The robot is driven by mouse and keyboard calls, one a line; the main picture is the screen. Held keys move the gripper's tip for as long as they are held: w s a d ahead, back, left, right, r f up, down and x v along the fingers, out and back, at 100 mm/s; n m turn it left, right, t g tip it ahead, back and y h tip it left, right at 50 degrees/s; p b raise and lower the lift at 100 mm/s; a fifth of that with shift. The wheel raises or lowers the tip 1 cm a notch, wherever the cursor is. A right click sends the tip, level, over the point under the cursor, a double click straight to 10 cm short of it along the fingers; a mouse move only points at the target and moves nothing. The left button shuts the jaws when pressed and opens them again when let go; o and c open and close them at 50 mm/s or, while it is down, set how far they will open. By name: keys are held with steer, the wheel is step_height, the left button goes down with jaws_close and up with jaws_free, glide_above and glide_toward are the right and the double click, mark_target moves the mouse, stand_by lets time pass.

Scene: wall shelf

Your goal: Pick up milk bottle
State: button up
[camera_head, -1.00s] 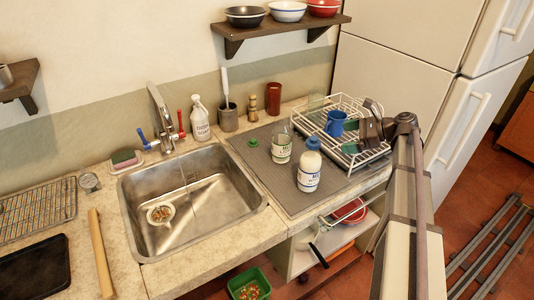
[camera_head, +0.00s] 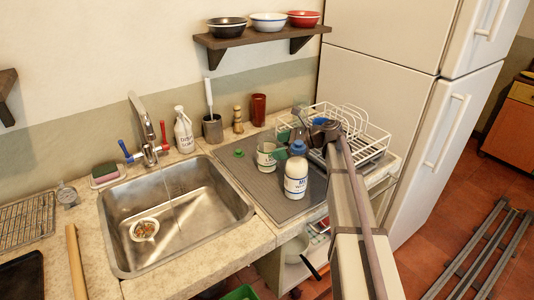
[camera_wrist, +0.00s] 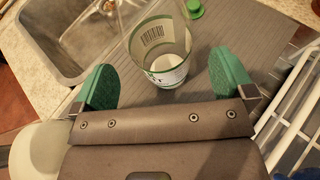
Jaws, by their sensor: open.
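My gripper (camera_head: 287,145) is just behind and above the white bottle. In the wrist view my gripper (camera_wrist: 164,72) is open, its green fingers either side of the clear container (camera_wrist: 160,48). A blurred white shape (camera_wrist: 35,150) at lower left looks like the white bottle.
A white wire dish rack (camera_head: 362,137) stands right of my gripper, also at the right edge of the wrist view (camera_wrist: 285,105). The sink (camera_head: 180,210) is to the left. A soap bottle (camera_head: 183,132), utensil pot (camera_head: 212,128) and red cup (camera_head: 258,109) stand behind.

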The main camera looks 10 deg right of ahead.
mark_target(269, 148)
steer(key=b+x, duration=0.1)
steer(key=x, duration=0.3)
steer(key=shift+w+a+f, duration=0.1)
steer(key=shift+w+a, duration=0.05)
steer(key=shift+a, duration=0.1)
steer(key=c, duration=1)
